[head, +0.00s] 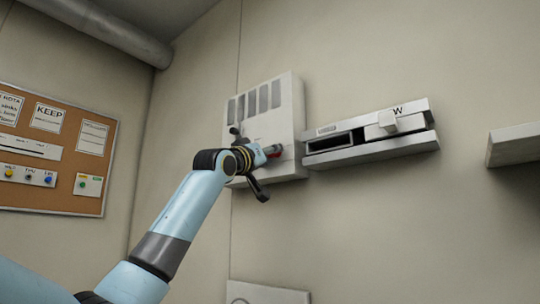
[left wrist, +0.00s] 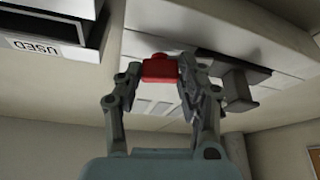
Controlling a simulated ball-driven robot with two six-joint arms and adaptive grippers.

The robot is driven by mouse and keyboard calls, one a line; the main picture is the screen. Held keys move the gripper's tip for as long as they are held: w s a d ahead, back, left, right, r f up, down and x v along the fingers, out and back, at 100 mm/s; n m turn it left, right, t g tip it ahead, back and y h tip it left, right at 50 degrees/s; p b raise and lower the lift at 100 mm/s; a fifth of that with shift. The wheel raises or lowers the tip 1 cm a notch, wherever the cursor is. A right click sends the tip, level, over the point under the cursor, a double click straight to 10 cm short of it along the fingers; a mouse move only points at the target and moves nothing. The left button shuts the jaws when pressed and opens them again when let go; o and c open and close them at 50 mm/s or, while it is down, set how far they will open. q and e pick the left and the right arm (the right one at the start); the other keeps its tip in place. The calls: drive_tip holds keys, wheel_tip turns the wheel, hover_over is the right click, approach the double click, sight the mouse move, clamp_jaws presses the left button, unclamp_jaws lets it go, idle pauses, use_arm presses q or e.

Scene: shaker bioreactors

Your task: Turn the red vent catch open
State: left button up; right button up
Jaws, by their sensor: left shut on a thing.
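The red vent catch (left wrist: 160,70) shows between the fingertips of my left gripper (left wrist: 158,76) in the left wrist view. The fingers are shut on it from both sides. My right gripper is not in view.
A white wall unit (head: 385,146) with a dark opening and a pale block sits right of the vent box. A white ledge (head: 514,145) juts out at the far right. A cork notice board (head: 50,196) hangs at the left. A pipe (head: 110,32) runs overhead.

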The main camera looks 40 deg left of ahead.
use_arm(q)
drive_tip(key=shift+d+r+n+g+y+b, duration=0.15)
drive_tip(key=shift+n+g+y, duration=0.7)
drive_tip(key=shift+n, duration=2.1)
drive_tip(key=shift+r+n+g+y+b, duration=0.1)
drive_tip(key=shift+n+g+y, duration=0.75)
drive_tip(key=shift+n, duration=2.05)
drive_tip(key=shift+d+r+n+g+y+b, duration=0.15)
drive_tip(key=shift+n+g+y, duration=0.65)
drive_tip(key=shift+n, duration=2.15)
drive_tip(key=o, duration=1.2)
drive_tip(key=shift+a, duration=0.1)
drive_tip(key=shift+c, duration=0.2)
